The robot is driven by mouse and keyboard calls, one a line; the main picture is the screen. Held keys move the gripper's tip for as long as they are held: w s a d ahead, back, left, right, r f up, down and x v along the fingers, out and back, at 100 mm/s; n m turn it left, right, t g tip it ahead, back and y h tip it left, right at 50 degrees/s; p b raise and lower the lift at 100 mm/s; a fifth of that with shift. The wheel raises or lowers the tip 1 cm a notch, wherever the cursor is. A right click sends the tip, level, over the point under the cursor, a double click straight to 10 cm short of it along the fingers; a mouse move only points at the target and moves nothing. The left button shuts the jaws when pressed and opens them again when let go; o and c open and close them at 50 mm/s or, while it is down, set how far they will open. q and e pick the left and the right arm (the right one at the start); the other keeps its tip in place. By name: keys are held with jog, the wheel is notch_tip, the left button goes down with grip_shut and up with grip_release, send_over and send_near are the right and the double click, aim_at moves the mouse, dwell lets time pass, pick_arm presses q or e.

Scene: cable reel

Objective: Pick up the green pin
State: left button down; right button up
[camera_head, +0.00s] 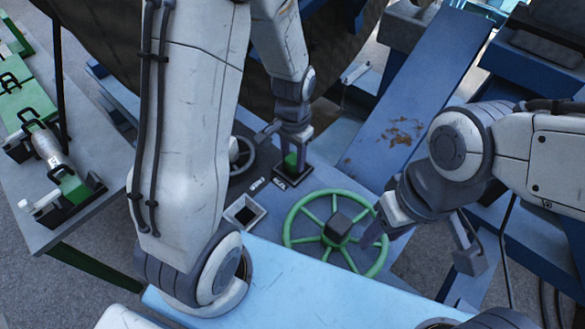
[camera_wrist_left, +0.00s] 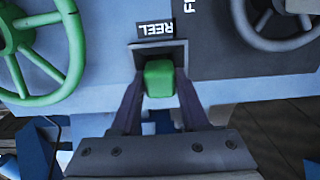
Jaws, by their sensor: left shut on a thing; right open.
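The green pin (camera_head: 291,161) stands in a dark square socket (camera_head: 282,181) on the blue-grey panel, beside the green handwheel. My left gripper (camera_head: 293,150) comes down over the pin from above and is shut on it. In the left wrist view the green pin (camera_wrist_left: 158,78) sits between the two fingers (camera_wrist_left: 158,95), against the socket marked "REEL" (camera_wrist_left: 160,50). The pin's lower part is hidden in the socket. My right gripper (camera_head: 377,222) is open, by the right rim of the green handwheel (camera_head: 300,211).
An empty square socket (camera_head: 244,212) lies left of the green handwheel. A smaller grey handwheel (camera_head: 243,155) is left of the pin. A side table (camera_head: 100,165) at the left holds green and metal parts. A large dark reel (camera_head: 340,45) stands behind.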

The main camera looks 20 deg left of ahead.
pick_arm(q)
jog(key=shift+r, duration=0.1)
notch_tip(320, 180, up, 29)
jog(key=p, duration=0.8)
dwell(1.3)
dwell(0.9)
